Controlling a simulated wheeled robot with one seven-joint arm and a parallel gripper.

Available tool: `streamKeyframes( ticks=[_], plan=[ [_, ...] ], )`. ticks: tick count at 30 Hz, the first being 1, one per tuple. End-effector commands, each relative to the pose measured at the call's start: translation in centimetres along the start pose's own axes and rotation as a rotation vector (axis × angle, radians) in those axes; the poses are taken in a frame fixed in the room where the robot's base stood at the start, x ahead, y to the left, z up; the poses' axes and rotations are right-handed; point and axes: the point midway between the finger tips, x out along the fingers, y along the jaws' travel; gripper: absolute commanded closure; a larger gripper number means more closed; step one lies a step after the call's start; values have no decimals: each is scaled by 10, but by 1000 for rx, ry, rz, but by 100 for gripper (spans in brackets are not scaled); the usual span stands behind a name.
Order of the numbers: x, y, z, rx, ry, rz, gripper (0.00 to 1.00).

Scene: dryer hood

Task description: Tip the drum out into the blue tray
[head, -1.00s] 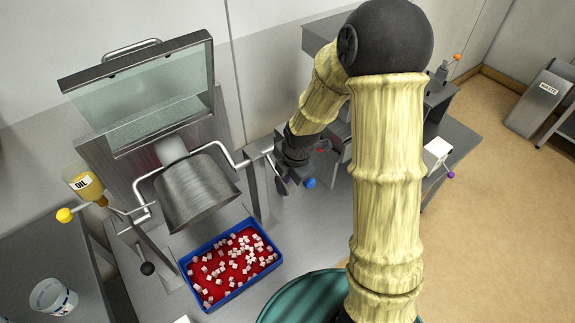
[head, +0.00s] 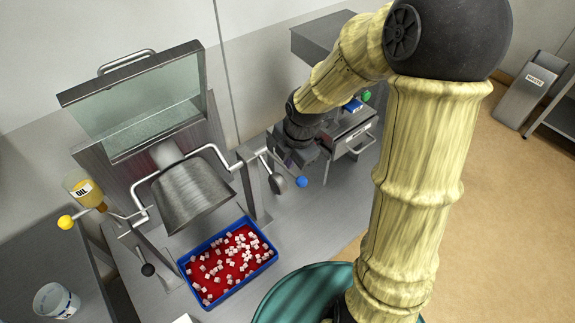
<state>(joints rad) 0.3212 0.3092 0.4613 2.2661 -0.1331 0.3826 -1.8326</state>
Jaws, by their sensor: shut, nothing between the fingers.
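The metal drum (head: 193,192) hangs in its bent frame below the open hood, tilted with its wide end down toward the tray. The blue tray (head: 214,304) lies below and in front of it, with many small pale cubes spread over its red bottom. A crank with a blue knob (head: 302,182) and a dark grey paddle-shaped piece sits right of the drum, by the post. My gripper (head: 285,155) is shut and empty, just behind and above the blue knob, apart from it. Its fingertips are small and hard to make out. The drum's inside is hidden.
The hood's glass lid (head: 135,95) stands open behind the drum. An oil bottle (head: 84,190), a yellow knob (head: 65,222) and a black-knobbed lever (head: 148,269) are at left. A white tub (head: 55,301) stands front left. A drawer unit (head: 350,135) is behind my arm.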

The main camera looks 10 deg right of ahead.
Motion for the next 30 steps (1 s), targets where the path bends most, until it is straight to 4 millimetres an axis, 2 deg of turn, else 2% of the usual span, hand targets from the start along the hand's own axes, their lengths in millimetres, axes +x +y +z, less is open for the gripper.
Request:
streamKeyframes(
  ticks=[3, 8, 25, 30],
  plan=[
    [-19, -1, 0, 1, -2, 2, 100],
    [-30, -3, 0, 0, 0, 0, 100],
    [-30, -4, 2, 13, -2, -1, 100],
    [-28, -12, 1, 144, -13, -9, 100]
  ],
)
